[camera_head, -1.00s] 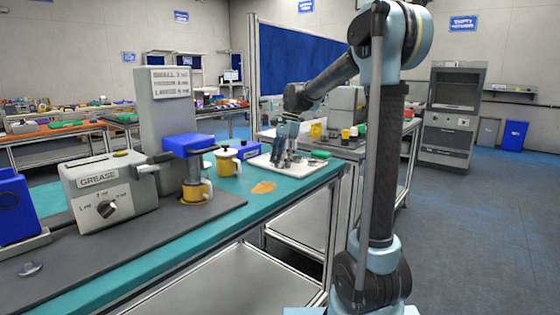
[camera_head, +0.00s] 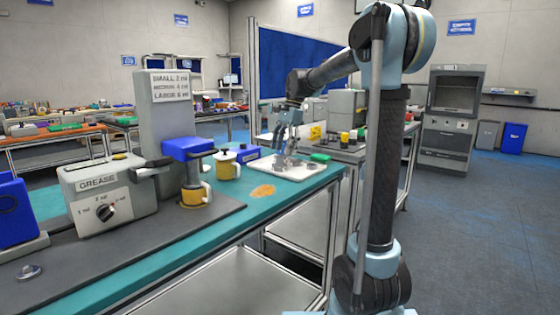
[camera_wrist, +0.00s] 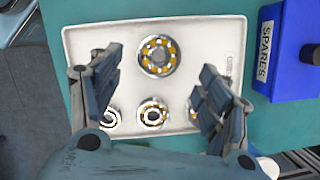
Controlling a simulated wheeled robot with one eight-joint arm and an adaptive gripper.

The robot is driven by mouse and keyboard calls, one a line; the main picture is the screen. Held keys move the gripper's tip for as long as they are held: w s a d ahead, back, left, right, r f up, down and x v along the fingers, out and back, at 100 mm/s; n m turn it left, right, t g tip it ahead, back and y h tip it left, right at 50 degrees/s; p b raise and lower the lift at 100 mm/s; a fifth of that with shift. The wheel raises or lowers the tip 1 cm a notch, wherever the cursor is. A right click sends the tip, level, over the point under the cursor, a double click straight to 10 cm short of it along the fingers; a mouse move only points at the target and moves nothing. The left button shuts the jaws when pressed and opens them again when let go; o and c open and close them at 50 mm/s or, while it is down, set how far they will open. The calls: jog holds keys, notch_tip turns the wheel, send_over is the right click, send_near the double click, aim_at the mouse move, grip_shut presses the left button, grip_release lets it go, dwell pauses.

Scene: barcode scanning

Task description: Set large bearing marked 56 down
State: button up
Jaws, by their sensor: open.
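In the wrist view, a large bearing (camera_wrist: 158,55) with yellow balls lies on a white tray (camera_wrist: 205,34), toward its upper middle; its marking is too small to read. A smaller bearing (camera_wrist: 152,112) lies on the tray below the large one. Other small bearings on the tray are partly hidden by my fingers. In the head view, my gripper (camera_head: 283,158) is over the white tray (camera_head: 310,172) at the bench's far end.
A blue SPARES box (camera_wrist: 285,50) stands right of the tray in the wrist view. A GREASE dispenser (camera_head: 105,190), a yellow cup (camera_head: 228,165) and a blue-topped press (camera_head: 190,148) stand on the teal bench. A green item (camera_head: 320,157) lies by the tray.

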jog(key=s+v, duration=0.1)
jog(key=v, duration=0.5)
jog(key=s+d+f+n+t+h, duration=0.1)
jog(key=s+d+f+n, duration=0.2)
jog(key=s+d+f, duration=0.45)
jog(key=s+d+f+n+t, duration=0.1)
jog(key=s+d+f+n, duration=0.3)
jog(key=s, duration=0.6)
jog(key=s+d+f+n+t, duration=0.1)
jog(key=s+d+f+n, duration=0.1)
jog(key=s+f, duration=0.5)
jog(key=s+d+f+n+t+h, duration=0.1)
jog(key=s+d+f+n, duration=0.1)
jog(key=s+d+f, duration=0.3)
notch_tip(320, 180, down, 6)
jog(key=s, duration=0.3)
jog(key=shift+r+h, duration=0.15)
jog(key=shift+h, duration=0.15)
jog(key=shift+w, duration=0.45)
